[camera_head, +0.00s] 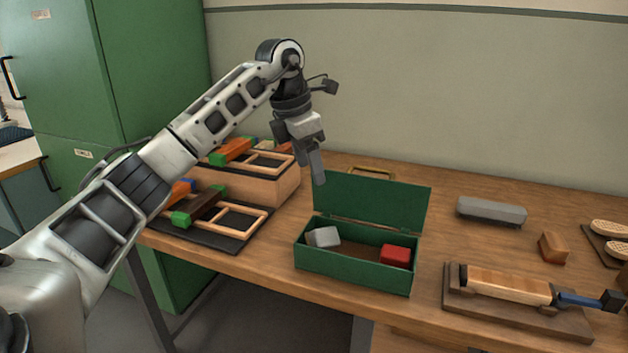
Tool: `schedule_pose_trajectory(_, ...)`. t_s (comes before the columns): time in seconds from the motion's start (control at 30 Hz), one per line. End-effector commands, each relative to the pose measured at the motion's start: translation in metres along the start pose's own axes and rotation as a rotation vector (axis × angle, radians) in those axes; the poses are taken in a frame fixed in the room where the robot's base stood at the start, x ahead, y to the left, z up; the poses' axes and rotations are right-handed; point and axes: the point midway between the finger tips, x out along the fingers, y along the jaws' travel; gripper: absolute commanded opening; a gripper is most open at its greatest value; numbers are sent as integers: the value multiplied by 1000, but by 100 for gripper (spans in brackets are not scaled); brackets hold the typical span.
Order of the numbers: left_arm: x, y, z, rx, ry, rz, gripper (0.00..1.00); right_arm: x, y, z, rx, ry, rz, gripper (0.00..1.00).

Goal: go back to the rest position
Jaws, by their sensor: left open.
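My left arm reaches in from the left, and my left gripper (318,178) hangs fingers down at the back left of the green box. Its fingers are seen nearly edge-on and no object shows between them. In the picture the fingertips overlap the left edge of the raised lid (372,206); I cannot tell whether they touch. The green box (352,271) stands open with a grey block (323,237) at its left and a red block (396,255) at its right. My right gripper is not in view.
Wooden frames with coloured blocks lie on a dark mat (238,239) and a wooden box (286,184) at left. A grey bar (491,211), brown block (552,247), clamped wooden piece (507,286) and brush heads (609,229) lie right. A green cabinet (150,60) stands behind left.

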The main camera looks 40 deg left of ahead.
Motion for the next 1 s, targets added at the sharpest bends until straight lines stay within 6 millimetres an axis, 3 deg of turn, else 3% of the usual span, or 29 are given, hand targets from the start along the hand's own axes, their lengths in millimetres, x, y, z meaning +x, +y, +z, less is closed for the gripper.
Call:
schedule_pose_trajectory(0.27, -7, 0, 0, 0, 1, -2, 63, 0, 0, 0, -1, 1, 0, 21)
schedule_pose_trajectory(0.37, 4, -10, 6, 17, -18, -31, 63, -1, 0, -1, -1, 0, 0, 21)
schedule_pose_trajectory(0.43, 21, -28, 16, 44, -55, -89, 63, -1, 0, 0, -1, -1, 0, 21)
schedule_pose_trajectory(0.57, 67, -92, 42, 88, -187, -301, 63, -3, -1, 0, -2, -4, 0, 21)
schedule_pose_trajectory(0.63, 90, -141, 55, 80, -284, -467, 63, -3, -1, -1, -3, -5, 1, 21)
schedule_pose_trajectory(0.7, 104, -192, 65, 32, -389, -661, 63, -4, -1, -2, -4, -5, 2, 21)
schedule_pose_trajectory(0.8, 107, -259, 74, -141, -544, -977, 63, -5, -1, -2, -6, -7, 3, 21)
schedule_pose_trajectory(0.9, 98, -296, 76, -420, -665, -1265, 63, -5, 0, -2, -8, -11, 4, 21)
schedule_pose_trajectory(1.0, 94, -304, 72, -797, -742, -1501, 63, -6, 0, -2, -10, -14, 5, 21)
